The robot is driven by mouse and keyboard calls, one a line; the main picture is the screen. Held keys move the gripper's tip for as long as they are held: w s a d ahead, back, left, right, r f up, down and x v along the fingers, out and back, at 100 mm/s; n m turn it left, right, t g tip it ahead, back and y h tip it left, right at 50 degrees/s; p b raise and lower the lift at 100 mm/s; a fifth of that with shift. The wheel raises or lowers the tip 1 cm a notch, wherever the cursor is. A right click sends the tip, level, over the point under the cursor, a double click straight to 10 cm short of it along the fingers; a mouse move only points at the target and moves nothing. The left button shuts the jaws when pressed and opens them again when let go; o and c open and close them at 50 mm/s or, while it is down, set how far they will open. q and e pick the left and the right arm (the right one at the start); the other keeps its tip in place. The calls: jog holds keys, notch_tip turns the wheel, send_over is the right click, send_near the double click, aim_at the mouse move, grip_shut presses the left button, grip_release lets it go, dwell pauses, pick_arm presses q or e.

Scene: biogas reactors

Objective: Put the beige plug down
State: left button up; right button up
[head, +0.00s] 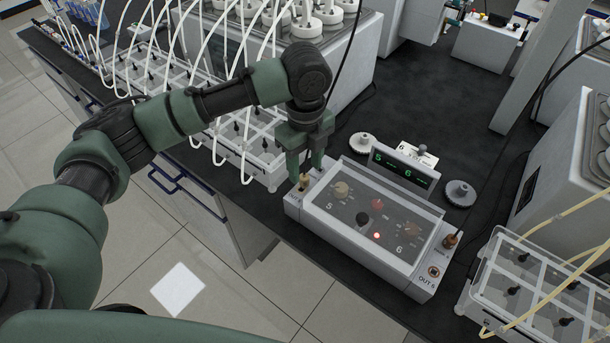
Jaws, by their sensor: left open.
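My left gripper (306,174) points down at the left end of a white control box (340,238). Its fingers are apart. A small beige plug (304,183) stands upright in the box's left end strip, at the fingertips. I cannot tell whether a finger touches it. A brown plug with a dark top (450,240) stands on the box's right end strip, by a round socket (434,271). My right gripper is not in view.
Clear tube racks (525,285) stand to the right. The dark bench behind is mostly free.

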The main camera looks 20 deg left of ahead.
aim_at(305, 177)
pick_arm(q)
notch_tip(305, 177, down, 4)
jog(key=shift+w+a+r+p, duration=0.1)
jog(key=shift+w+a+p, duration=0.05)
jog(key=shift+p, duration=0.45)
jog(key=shift+w+f, duration=0.1)
jog(key=shift+f, duration=0.4)
jog(key=c, duration=1)
grip_shut()
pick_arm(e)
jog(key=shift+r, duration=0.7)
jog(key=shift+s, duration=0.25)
